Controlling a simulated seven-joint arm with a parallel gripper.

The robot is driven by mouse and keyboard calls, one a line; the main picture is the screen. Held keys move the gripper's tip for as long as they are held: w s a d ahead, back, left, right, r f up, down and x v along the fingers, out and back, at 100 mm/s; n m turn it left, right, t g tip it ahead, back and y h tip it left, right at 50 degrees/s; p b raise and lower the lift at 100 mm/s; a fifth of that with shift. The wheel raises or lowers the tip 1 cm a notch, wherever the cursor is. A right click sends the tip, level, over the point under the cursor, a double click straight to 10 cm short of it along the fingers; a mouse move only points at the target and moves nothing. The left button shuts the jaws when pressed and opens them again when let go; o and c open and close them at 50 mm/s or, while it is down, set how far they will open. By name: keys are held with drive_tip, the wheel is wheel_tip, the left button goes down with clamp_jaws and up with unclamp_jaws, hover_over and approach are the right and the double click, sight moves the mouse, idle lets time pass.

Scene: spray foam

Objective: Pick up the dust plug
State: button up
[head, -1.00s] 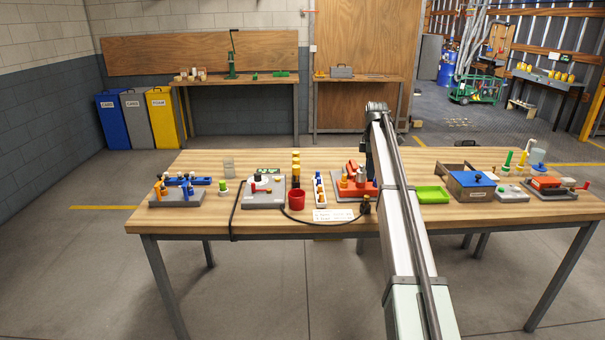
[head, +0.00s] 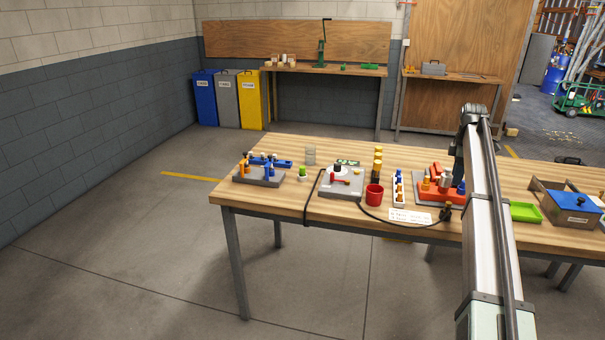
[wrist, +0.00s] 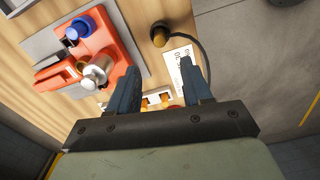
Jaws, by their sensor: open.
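No part is clearly marked as the dust plug, so I cannot tell which one it is. A small dark fitting with a brass-coloured end (head: 446,212) sits at the end of a black hose near the table's front edge; it also shows in the wrist view (wrist: 160,35). A red fixture (head: 427,197) on a grey plate holds orange, silver and blue parts; it fills the upper left of the wrist view (wrist: 62,76). My gripper (wrist: 160,87) is open and empty, above the table between the fixture and a white label. My arm partly hides the fixture in the head view.
A white rack with blue and orange parts (head: 399,188), a red cup (head: 374,195) and a grey block with a red lever (head: 341,185) stand left of the fixture.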

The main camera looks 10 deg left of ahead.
drive_tip(key=shift+o, duration=0.4)
drive_tip(key=shift+o, duration=0.5)
drive_tip(key=w+a+n, duration=0.2)
drive_tip(key=a+n, duration=0.1)
drive_tip(key=a, duration=2)
drive_tip(key=w+a+n, duration=0.2)
drive_tip(key=a, duration=2)
drive_tip(key=m+t+y, duration=0.1)
drive_tip(key=m, duration=1.1)
approach(303, 167)
drive_tip(key=f, duration=0.5)
drive_tip(key=shift+s+a+f, duration=0.2)
drive_tip(key=shift+s+a, duration=0.05)
drive_tip(key=shift+a, duration=0.1)
drive_tip(key=shift+w+a+f, duration=0.1)
drive_tip(key=shift+w+f, duration=0.15)
drive_tip(key=shift+f, duration=0.6)
drive_tip(key=shift+w+a+f, duration=0.1)
drive_tip(key=shift+w+f, duration=0.1)
drive_tip(key=shift+f, duration=0.7)
drive_tip(key=shift+w+a+f, duration=0.1)
drive_tip(key=shift+w+f, duration=0.15)
drive_tip(key=shift+f, duration=0.6)
clamp_jaws()
